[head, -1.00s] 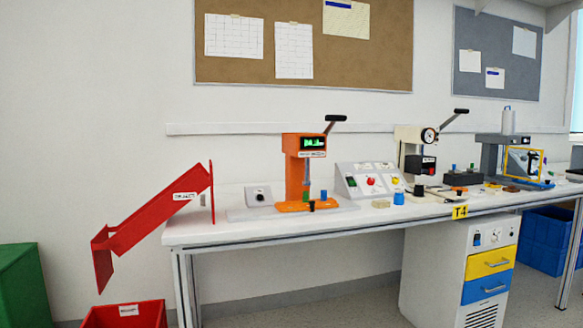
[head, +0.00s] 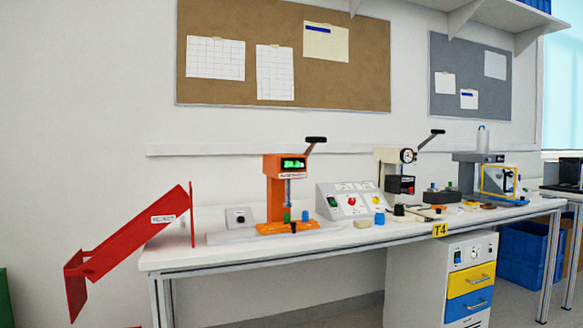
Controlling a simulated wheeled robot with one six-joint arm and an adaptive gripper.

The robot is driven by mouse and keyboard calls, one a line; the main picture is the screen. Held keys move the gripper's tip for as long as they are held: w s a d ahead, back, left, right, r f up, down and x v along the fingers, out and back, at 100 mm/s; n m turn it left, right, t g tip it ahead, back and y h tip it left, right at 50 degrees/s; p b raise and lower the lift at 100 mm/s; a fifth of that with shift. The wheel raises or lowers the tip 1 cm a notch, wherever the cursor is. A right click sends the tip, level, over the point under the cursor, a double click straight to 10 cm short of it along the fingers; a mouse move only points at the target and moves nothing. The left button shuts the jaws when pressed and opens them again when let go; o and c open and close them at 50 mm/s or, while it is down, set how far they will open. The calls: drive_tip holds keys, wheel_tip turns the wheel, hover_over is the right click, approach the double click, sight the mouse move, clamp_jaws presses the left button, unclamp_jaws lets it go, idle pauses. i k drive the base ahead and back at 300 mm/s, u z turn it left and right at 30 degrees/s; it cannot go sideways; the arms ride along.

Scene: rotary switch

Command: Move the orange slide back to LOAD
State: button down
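The orange press (head: 274,198) stands upright on the white bench, left of the middle, with a lit green display and a black lever handle (head: 315,140). The orange slide (head: 288,228) lies low at the press's foot, with a small dark part at its front. A green piece (head: 287,216) and a blue piece (head: 305,216) stand at it. A LOAD mark cannot be read at this size, so I cannot tell the slide's position against it. My gripper is not in view.
A red reject chute (head: 130,245) slopes down off the bench's left end. A grey control box (head: 350,201) and a small switch box (head: 239,217) flank the press. A blue cap (head: 379,218) lies near the front edge. A second press (head: 393,170) stands right.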

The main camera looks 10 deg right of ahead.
sight(295, 225)
drive_tip(key=z, duration=0.55)
drive_tip(key=k, duration=1.3)
drive_tip(key=u, duration=0.4)
drive_tip(key=i, duration=1.7)
drive_tip(key=z, duration=0.75)
